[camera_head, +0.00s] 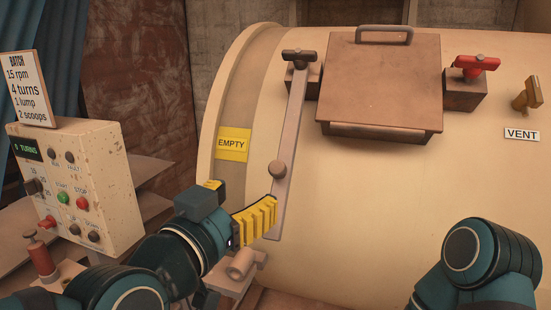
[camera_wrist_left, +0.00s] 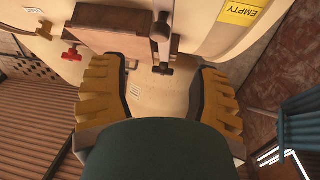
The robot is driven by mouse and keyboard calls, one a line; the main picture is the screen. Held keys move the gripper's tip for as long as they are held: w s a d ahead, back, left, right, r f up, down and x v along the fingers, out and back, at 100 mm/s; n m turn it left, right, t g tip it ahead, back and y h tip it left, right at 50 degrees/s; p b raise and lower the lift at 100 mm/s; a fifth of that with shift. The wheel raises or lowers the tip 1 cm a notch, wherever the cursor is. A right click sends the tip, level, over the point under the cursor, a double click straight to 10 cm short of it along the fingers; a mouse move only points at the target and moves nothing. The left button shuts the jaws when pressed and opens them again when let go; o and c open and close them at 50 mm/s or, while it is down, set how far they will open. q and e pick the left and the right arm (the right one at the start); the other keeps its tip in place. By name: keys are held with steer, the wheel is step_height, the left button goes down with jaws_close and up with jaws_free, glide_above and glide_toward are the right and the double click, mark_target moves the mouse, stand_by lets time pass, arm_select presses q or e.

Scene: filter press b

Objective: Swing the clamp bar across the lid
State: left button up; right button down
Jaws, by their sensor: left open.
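The clamp bar (camera_head: 291,125) is a long grey-brown bar with a round knob (camera_head: 277,169). It hangs down and slightly left from a dark T-handled pivot (camera_head: 298,56) on the drum, left of the lid. The brown square lid (camera_head: 380,80) has a grey handle on top and shows at upper left in the left wrist view (camera_wrist_left: 106,40). The bar is not across it. My left gripper (camera_head: 270,214) is open near the bar's lower end, below the knob; contact cannot be told. In the left wrist view the gap between its fingers (camera_wrist_left: 162,70) looks empty. My right gripper is out of view.
A red-handled block (camera_head: 466,88) stands right of the lid, with a brass vent valve (camera_head: 527,94) further right. A control box (camera_head: 75,180) with buttons stands at left. A yellow EMPTY label (camera_head: 233,144) is on the drum (camera_head: 380,190), whose front below the lid is clear.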

mark_target(276, 170)
arm_select(q)
steer(key=p+x, duration=0.1)
steer(key=x, duration=1.2)
steer(key=shift+w+d, duration=0.15)
steer(key=shift+w, duration=0.05)
jaws_close()
steer(key=shift+w, duration=0.15)
steer(key=shift+d, duration=0.1)
